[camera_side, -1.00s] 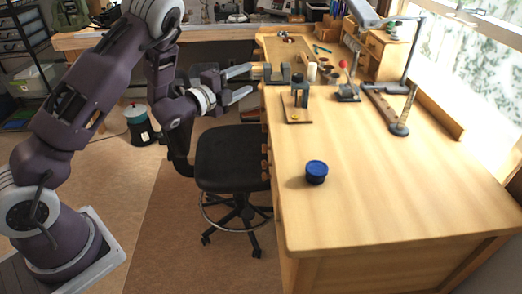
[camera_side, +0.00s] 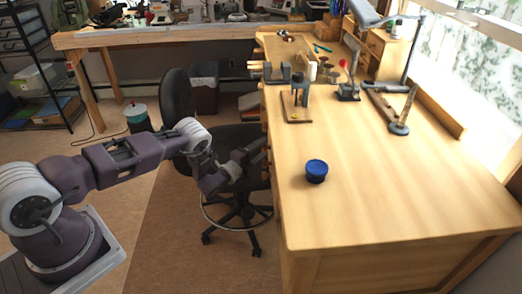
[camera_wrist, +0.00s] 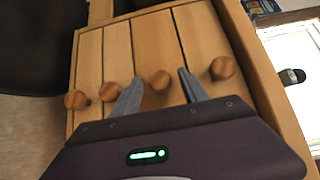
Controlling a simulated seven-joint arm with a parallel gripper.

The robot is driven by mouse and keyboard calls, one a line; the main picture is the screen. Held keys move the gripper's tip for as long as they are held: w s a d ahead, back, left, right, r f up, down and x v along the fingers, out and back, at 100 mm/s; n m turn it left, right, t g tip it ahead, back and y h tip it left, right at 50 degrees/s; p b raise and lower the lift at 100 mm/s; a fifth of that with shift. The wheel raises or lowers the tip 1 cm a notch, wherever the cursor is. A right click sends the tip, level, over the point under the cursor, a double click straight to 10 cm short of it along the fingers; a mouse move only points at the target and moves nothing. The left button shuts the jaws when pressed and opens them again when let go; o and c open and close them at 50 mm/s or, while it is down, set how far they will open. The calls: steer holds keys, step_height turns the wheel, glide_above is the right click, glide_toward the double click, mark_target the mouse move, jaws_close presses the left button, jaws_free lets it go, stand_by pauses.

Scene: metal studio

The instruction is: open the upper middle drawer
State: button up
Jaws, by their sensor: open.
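The wooden desk's drawer stack shows in the wrist view, turned on its side. Several drawer fronts lie side by side, each with a round wooden knob, and they look shut. The upper middle drawer (camera_wrist: 150,45) has its knob (camera_wrist: 160,81) between the fingertips of my gripper (camera_wrist: 160,75). The fingers are open, one on each side of that knob, with gaps visible. In the side view my gripper (camera_side: 252,153) is low at the desk's left face; the drawer fronts are mostly hidden there.
The top drawer's knob (camera_wrist: 223,67) is just right of the right finger; a lower knob (camera_wrist: 109,91) is near the left finger. A black swivel chair (camera_side: 240,190) stands close behind and under my gripper.

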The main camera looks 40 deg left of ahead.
jaws_close()
stand_by(1.4)
